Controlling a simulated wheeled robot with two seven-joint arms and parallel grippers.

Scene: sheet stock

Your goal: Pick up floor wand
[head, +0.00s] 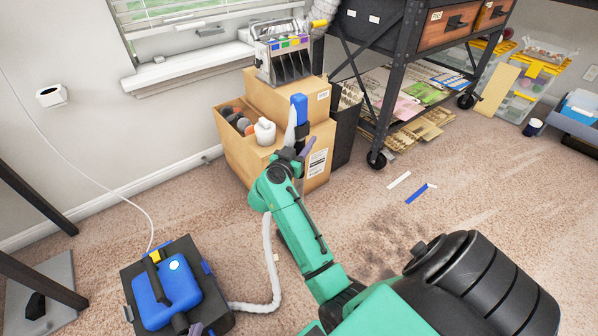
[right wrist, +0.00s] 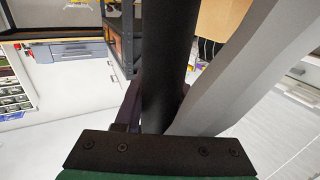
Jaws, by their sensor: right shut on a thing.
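The floor wand (head: 299,108) shows a blue end and a pale grey part above my right gripper (head: 290,160). My right gripper is shut on it in front of the cardboard boxes, and the fingers cover part of it. In the right wrist view a black tube (right wrist: 168,60) stands between the fingers, with a wide grey piece (right wrist: 235,75) beside it. A pale hose (head: 268,270) runs down to a blue and black vacuum unit (head: 165,290) on the carpet.
Cardboard boxes (head: 232,145) with bottles and a sorter (head: 283,60) on top stand behind my right gripper. A wheeled black rack (head: 400,75) is to their right. Blue and white strips (head: 416,193) lie on the carpet. A white cord (head: 75,165) hangs at left.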

